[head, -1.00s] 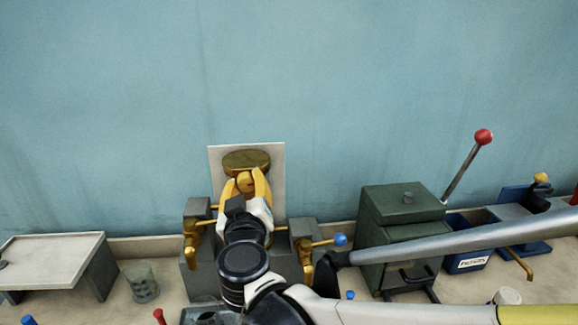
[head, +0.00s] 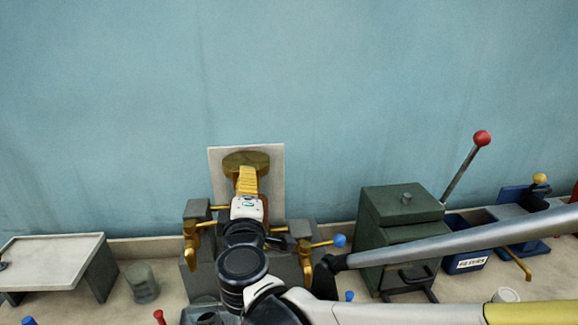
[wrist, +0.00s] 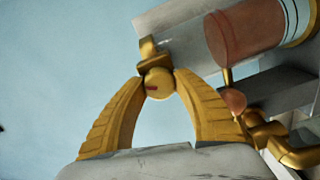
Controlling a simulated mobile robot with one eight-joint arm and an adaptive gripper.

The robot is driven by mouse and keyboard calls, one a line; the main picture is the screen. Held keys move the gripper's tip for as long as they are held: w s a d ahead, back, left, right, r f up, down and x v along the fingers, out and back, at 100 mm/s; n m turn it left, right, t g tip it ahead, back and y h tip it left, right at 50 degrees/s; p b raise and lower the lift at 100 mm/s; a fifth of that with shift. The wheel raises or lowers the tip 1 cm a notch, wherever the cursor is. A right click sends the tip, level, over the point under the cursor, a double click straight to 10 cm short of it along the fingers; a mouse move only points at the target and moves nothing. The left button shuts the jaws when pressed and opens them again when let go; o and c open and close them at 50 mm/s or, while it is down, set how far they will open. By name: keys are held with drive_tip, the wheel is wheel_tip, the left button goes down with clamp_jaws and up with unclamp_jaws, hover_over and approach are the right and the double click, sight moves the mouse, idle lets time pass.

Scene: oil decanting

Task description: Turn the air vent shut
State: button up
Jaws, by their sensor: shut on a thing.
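The air vent shows in the wrist view as a round brass knob (wrist: 158,86) with a small red mark, below a brass bracket. My gripper (wrist: 159,75) has its two yellow fingers on either side of the knob and is shut on it. In the head view my gripper (head: 247,170) is seen edge-on, in front of the vessel's brass top (head: 240,158), and hides the knob. The vessel's copper body (wrist: 245,32) shows at the upper right of the wrist view.
A pale back plate (head: 276,160) stands behind the vessel. Brass taps flank it, on the left (head: 192,240) and on the right with a blue-knobbed lever (head: 340,240). A green cabinet (head: 390,215) stands to the right, a low table (head: 50,260) to the left.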

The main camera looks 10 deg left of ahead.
drive_tip(key=shift+n, duration=2.3)
drive_tip(key=o, duration=1.2)
drive_tip(key=shift+s, duration=0.1)
drive_tip(key=v, duration=1.1)
drive_tip(key=shift+s, duration=0.4)
